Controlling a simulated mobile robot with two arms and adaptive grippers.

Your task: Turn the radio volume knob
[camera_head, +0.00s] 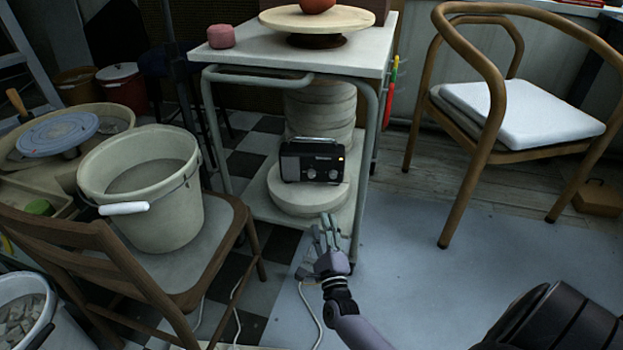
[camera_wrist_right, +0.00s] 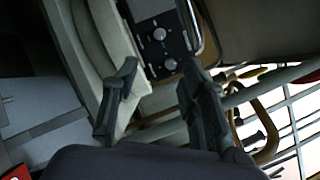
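A black radio (camera_head: 300,164) with a silver speaker front stands upright on a round plaster slab (camera_head: 290,203) on the lower shelf of a white trolley. Two round silver knobs show at its lower right front, a left knob (camera_head: 311,173) and a right knob (camera_head: 333,174). The right wrist view also shows the radio (camera_wrist_right: 178,45), sideways, with both knobs. My right gripper (camera_head: 325,222) is in front of and below the radio, apart from it. Its two fingers (camera_wrist_right: 160,68) are spread with nothing between them. My left gripper is not in view.
The trolley (camera_head: 292,60) has a leg (camera_head: 362,165) close to the right of the radio. More plaster slabs (camera_head: 320,108) are stacked behind it. A wooden chair with a bucket (camera_head: 140,190) stands left; another chair (camera_head: 490,110) stands right. The floor between is clear except for a cable.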

